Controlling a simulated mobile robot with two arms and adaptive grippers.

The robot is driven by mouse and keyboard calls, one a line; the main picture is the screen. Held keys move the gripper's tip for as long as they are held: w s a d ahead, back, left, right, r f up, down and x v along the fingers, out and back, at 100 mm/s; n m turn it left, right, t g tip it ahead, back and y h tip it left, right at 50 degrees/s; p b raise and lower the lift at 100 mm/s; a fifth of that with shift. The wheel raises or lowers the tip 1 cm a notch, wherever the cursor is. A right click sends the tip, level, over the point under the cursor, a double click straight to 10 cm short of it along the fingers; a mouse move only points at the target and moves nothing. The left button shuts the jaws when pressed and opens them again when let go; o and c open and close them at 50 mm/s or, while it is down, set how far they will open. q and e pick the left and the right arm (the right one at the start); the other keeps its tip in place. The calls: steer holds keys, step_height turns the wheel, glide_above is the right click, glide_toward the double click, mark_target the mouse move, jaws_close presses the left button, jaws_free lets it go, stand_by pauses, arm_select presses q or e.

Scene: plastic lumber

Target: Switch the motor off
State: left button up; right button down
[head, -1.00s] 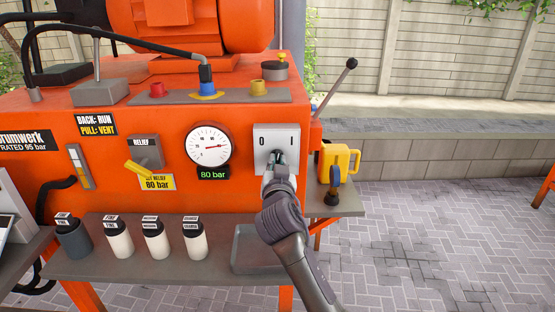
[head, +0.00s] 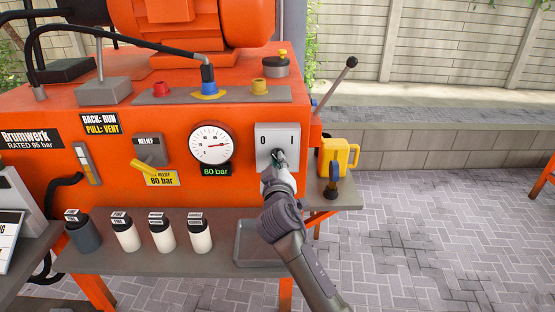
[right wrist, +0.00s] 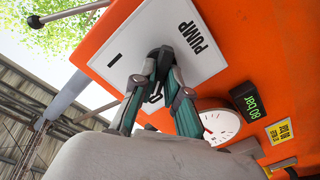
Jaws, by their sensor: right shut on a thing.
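The pump switch is on a light grey plate (head: 290,138) marked 0 at left and I at right on the orange machine's front. In the right wrist view the plate (right wrist: 150,30) also reads PUMP. My right gripper (head: 278,155) is at the middle of the plate, its fingers (right wrist: 162,55) closed together on the switch knob. The fingers hide the knob, so I cannot tell which mark it points to. The orange motor (head: 195,22) sits on top of the machine. My left gripper is not in view.
The gauge (head: 211,144) reads about 80, with an 80 bar display below. A yellow relief lever (head: 154,173) is left of it. Several bottles (head: 161,232) and a grey tray (head: 258,244) are on the shelf. A yellow jug (head: 338,156) stands right of the switch.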

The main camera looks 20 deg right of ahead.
steer(key=shift+n, duration=0.3)
steer(key=c, duration=1.2)
jaws_free()
steer(key=v, duration=1.2)
